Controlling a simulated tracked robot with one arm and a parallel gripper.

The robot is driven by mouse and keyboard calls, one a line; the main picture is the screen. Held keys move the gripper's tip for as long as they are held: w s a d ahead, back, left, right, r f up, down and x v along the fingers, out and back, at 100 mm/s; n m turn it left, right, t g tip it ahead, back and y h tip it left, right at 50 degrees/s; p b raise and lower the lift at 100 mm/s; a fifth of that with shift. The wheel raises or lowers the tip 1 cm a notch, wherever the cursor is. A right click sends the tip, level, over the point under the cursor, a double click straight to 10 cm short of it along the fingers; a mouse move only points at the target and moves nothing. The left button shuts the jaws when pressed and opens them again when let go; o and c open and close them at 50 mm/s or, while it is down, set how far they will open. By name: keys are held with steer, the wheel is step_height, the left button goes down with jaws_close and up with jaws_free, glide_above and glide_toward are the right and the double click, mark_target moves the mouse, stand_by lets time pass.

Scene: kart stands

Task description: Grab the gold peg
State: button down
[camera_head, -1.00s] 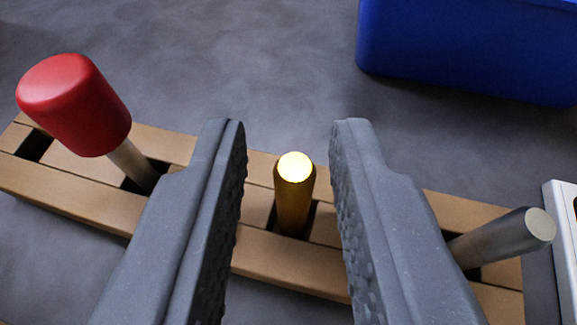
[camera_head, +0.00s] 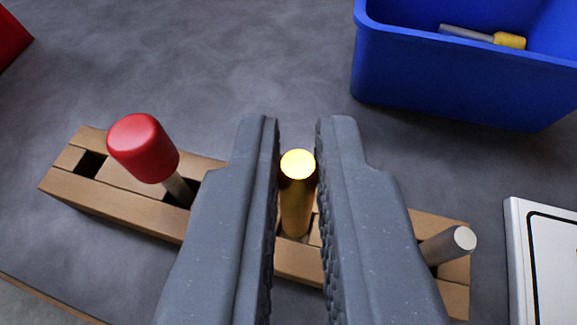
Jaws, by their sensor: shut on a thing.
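The gold peg (camera_head: 297,195) has a bright round top and stands upright between the two fingers of my gripper (camera_head: 297,160). The fingers are closed in on both sides of it, and its lower end is close to the wooden block (camera_head: 130,203). The lower part of the peg is partly hidden by the fingers, so I cannot tell whether it still sits in its slot.
A red-headed peg (camera_head: 143,148) leans in the block at left, and a grey metal peg (camera_head: 448,245) stands at right. A blue bin (camera_head: 450,85) at upper right holds a yellow-and-grey tool (camera_head: 483,36). A white panel (camera_head: 530,250) lies at the right edge.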

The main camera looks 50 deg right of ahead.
steer(key=s+a+r+b, duration=0.1)
steer(key=s+a+b, duration=0.3)
steer(key=s+a, duration=0.5)
steer(key=s, duration=0.3)
steer(key=shift+a, duration=0.15)
